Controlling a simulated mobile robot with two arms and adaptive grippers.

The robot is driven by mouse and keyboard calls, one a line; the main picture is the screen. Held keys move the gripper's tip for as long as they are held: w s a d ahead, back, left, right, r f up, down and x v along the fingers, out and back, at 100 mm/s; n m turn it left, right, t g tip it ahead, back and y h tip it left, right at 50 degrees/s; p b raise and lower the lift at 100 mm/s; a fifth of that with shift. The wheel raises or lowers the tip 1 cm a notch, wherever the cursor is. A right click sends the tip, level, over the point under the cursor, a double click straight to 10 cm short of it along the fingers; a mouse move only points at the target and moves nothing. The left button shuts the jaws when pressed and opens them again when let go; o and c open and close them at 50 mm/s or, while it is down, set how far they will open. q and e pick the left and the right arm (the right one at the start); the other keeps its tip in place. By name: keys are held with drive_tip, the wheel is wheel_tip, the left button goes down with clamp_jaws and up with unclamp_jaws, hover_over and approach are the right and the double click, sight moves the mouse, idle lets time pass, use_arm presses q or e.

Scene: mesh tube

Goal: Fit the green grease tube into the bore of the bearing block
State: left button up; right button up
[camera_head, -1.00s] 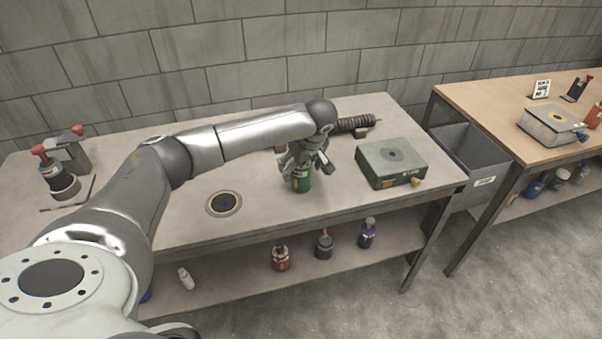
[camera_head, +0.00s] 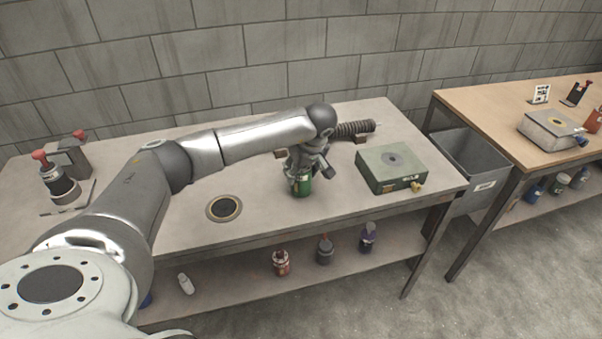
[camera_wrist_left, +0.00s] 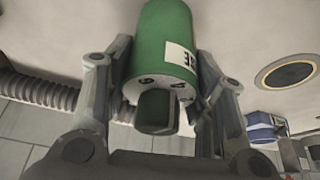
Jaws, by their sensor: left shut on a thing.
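The green grease tube (camera_head: 302,187) is upright at the middle of the grey workbench, in my left gripper (camera_head: 301,172). In the left wrist view the tube (camera_wrist_left: 165,45) fills the top middle, with a white label and a narrower green end between the fingers. My left gripper (camera_wrist_left: 160,95) is shut on it. Whether the tube's bottom touches the bench is hard to tell. My right gripper is not in view.
A ribbed dark hose or spring (camera_head: 354,128) lies behind the gripper. A round ringed hole (camera_head: 224,208) is in the bench to the left. A red-knobbed tool stand (camera_head: 62,180) is far left. A grey bin (camera_head: 470,160) stands between the benches.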

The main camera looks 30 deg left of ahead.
use_arm(q)
drive_tip(key=shift+r, duration=0.45)
drive_tip(key=s+d+r+b, duration=0.2)
drive_tip(key=s+d+r, duration=0.5)
drive_tip(key=s+r, duration=0.5)
drive_tip(key=shift+d, duration=0.2)
